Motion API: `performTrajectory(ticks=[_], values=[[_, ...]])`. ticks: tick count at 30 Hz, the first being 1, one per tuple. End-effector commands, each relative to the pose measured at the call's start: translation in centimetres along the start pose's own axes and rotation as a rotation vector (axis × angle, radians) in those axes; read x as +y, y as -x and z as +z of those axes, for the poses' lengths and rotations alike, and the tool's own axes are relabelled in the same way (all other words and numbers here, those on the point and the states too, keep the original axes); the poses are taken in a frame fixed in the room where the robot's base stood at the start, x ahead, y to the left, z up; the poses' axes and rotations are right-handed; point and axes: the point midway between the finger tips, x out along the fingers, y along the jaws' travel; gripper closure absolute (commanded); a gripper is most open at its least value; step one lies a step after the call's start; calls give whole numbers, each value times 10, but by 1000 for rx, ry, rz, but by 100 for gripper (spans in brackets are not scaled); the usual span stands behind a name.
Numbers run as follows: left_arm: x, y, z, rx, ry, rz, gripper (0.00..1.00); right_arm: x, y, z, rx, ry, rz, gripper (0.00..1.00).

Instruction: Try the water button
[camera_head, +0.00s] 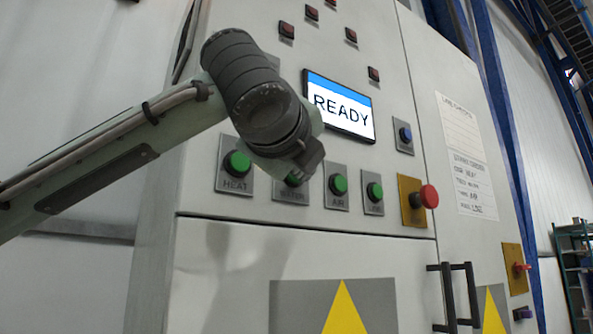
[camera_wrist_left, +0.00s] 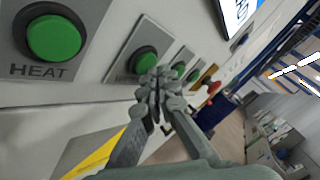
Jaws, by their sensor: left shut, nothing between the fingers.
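The water button is a round green button, second in a row on the grey cabinet panel. In the head view it (camera_head: 293,180) is partly hidden behind my left gripper (camera_head: 309,160), and its label plate is partly visible below. In the left wrist view the water button (camera_wrist_left: 144,61) sits just beyond the tips of my left gripper (camera_wrist_left: 158,85), which is shut and empty. I cannot tell whether the fingertips touch the button. My right gripper is not in view.
The heat button (camera_head: 237,163) is left of it, the air button (camera_head: 338,184) and another green button (camera_head: 374,192) right. A screen (camera_head: 340,107) above reads READY. A red mushroom button (camera_head: 427,196) on a yellow plate and black door handles (camera_head: 459,296) stick out at right.

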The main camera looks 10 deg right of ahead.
Motion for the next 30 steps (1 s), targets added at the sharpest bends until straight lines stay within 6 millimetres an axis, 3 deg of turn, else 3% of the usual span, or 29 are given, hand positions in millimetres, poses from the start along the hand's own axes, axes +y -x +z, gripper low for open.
performTrajectory(ticks=[30], values=[[4,-6,5,-1,0,1,100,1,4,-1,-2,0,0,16]])
